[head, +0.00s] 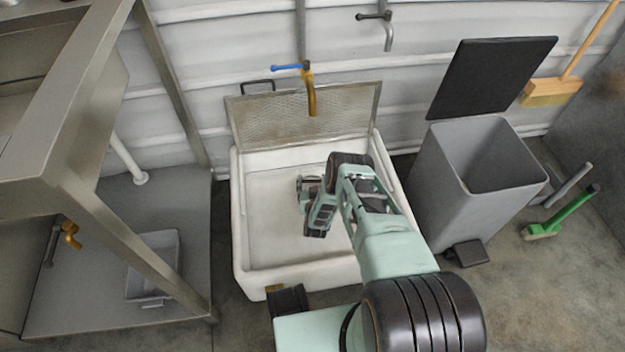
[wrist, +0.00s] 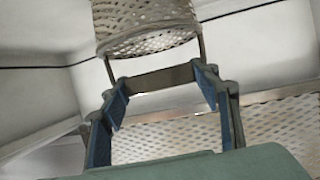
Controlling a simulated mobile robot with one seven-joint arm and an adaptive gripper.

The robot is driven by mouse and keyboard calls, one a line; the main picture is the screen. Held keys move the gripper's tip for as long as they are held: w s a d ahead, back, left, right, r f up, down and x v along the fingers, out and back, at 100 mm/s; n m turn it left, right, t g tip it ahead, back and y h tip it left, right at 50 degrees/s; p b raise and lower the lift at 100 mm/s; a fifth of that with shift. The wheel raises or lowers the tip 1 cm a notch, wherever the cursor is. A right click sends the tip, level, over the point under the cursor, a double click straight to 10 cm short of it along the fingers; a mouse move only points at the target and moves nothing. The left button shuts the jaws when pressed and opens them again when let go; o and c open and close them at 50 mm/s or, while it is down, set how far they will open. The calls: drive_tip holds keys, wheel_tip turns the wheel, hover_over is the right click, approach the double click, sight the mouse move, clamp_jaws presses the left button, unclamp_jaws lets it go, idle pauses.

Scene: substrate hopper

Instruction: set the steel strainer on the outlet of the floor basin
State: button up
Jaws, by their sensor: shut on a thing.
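The white floor basin (head: 262,215) stands against the wall with its perforated screen raised at the back. My gripper (head: 312,200) is over the inside of the basin, pointing down and left in the head view. In the wrist view my gripper (wrist: 163,95) is shut on the handle bar of the steel strainer (wrist: 148,22), a perforated round basket. The strainer hangs from its handle beyond the fingertips, only partly in frame. I cannot make it out in the head view, where my gripper and arm cover that spot. The basin's outlet is not visible in either view.
A brass tap with a blue lever (head: 310,90) hangs over the basin's back. A grey bin (head: 450,195) with its lid up stands at the right. A steel table (head: 105,215) stands at the left. The raised screen (head: 255,120) also shows in the wrist view (wrist: 270,125).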

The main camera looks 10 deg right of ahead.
drive_tip(key=shift+f, duration=0.2)
drive_tip(key=o, duration=1.7)
drive_tip(key=shift+c, duration=0.2)
